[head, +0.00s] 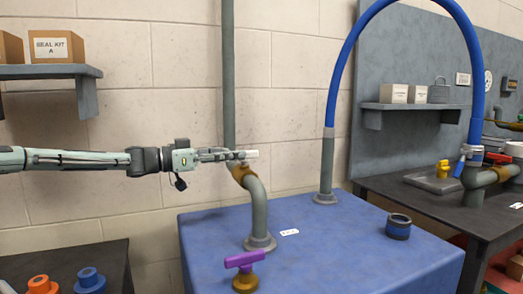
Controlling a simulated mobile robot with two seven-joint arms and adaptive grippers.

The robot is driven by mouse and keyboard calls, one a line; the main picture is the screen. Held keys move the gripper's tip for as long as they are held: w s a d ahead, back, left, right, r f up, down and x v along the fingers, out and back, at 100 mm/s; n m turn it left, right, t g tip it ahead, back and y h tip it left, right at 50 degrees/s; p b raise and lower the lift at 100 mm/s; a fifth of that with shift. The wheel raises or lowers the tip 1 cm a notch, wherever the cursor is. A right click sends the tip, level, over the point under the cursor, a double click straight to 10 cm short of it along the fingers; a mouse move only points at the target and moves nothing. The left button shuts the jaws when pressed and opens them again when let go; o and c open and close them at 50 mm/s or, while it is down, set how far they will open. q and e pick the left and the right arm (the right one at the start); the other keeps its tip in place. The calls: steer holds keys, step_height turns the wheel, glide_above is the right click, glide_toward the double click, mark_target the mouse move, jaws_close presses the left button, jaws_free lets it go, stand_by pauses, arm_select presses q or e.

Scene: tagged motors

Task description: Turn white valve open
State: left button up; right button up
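The white valve handle (250,154) sits on a brass valve body (242,173) on a grey pipe (259,208) that bends down to the blue tabletop. My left arm reaches in level from the left. Its gripper (228,155) is at the handle, with the fingertips overlapping or touching its left part, which they partly hide. The fingers show small and edge-on, so I cannot tell whether they are closed on the handle. My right gripper is out of view.
On the blue table (330,260) stand a purple-handled valve (245,262), a dark ring-shaped part (398,227) and a pipe with a blue hose (348,50). A shelf (50,71) with boxes hangs at left. A dark bench (430,205) with a red-handled valve (497,158) is at right.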

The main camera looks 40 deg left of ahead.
mark_target(258, 152)
arm_select(q)
steer(key=shift+w+d, duration=0.3)
steer(key=shift+x, duration=0.85)
steer(key=shift+w+d+f, duration=0.15)
steer(key=shift+w+d, duration=0.1)
steer(key=shift+w, duration=0.3)
steer(key=shift+w+d, duration=0.3)
steer(key=shift+w, duration=0.25)
steer(key=shift+w+b, duration=0.3)
steer(key=shift+b, duration=0.1)
steer(key=shift+r+b+x, duration=0.2)
steer(key=shift+b+x, duration=0.1)
steer(key=shift+x, duration=0.6)
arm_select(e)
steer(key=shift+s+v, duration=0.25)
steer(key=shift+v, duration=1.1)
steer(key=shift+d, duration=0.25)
arm_select(q)
steer(key=shift+d+f, duration=0.1)
steer(key=shift+f, duration=0.05)
jaws_close()
